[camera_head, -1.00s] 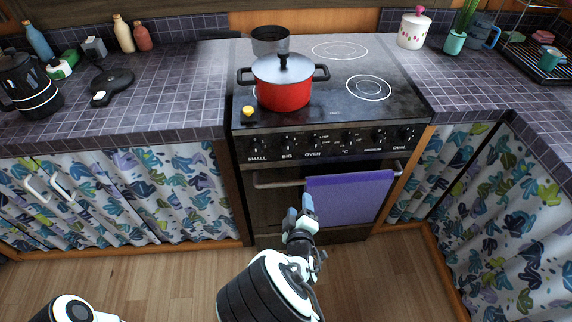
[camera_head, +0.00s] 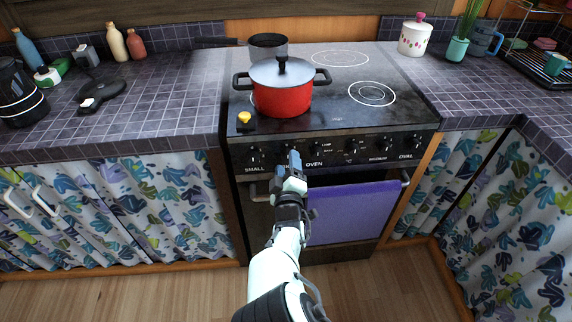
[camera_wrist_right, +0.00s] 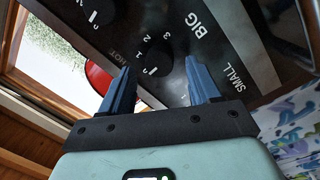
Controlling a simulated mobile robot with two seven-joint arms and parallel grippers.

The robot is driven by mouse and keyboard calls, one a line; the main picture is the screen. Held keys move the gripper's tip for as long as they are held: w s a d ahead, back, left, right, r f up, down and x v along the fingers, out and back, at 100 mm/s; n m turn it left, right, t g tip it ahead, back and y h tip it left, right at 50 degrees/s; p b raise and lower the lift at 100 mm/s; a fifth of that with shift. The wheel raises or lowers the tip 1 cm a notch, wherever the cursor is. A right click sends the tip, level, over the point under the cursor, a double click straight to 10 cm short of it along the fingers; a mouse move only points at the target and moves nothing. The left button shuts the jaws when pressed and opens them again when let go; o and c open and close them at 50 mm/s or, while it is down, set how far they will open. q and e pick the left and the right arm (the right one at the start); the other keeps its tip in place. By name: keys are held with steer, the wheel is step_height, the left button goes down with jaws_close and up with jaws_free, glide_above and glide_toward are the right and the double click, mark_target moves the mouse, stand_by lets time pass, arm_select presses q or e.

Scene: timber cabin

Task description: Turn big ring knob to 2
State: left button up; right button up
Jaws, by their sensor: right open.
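The stove's control panel (camera_head: 345,150) carries a row of black knobs. The big ring knob is hidden behind my right gripper (camera_head: 292,160) in the head view. In the right wrist view, the big ring knob (camera_wrist_right: 160,62) is black with a white mark, beside the numbers 1, 2, 3 and the word BIG. I cannot read its setting surely. My right gripper (camera_wrist_right: 160,78) is open, its blue fingers on either side of the knob in that picture. I cannot tell whether they touch it. My left gripper is not in view.
A red pot (camera_head: 283,97) with a grey lid stands on the cooktop, a small dark pan (camera_head: 268,42) behind it. A yellow-topped item (camera_head: 244,118) sits at the cooktop's front left. A purple towel (camera_head: 350,212) hangs on the oven handle below the panel.

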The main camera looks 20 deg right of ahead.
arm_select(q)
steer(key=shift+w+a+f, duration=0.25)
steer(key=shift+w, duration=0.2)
arm_select(e)
steer(key=shift+x, duration=0.9)
steer(key=shift+c, duration=0.3)
steer(key=c, duration=1)
